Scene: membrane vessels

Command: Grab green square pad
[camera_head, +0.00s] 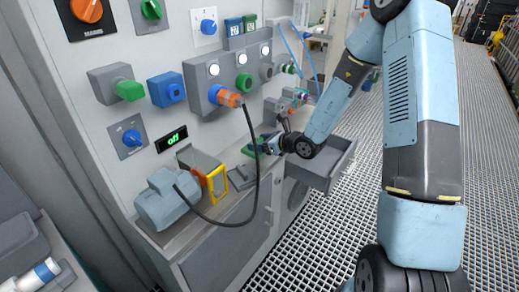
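My arm reaches down from the upper right to the back part of the grey bench. My gripper (268,145) is at its end, low over the bench beside an open drawer. A small green thing (256,146), perhaps the green square pad, shows at the gripper's left end. It is too small to tell its shape or whether the fingers hold it or only touch it. The fingers are dark and partly hidden, so their opening cannot be made out.
A blue-grey motor (167,203) and a yellow-framed part (213,178) stand on the near bench. A black cable from an orange plug (226,97) loops down in front. The open drawer (328,166) juts out right of the gripper. The wall panel carries switches and sockets. Grating floor lies right.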

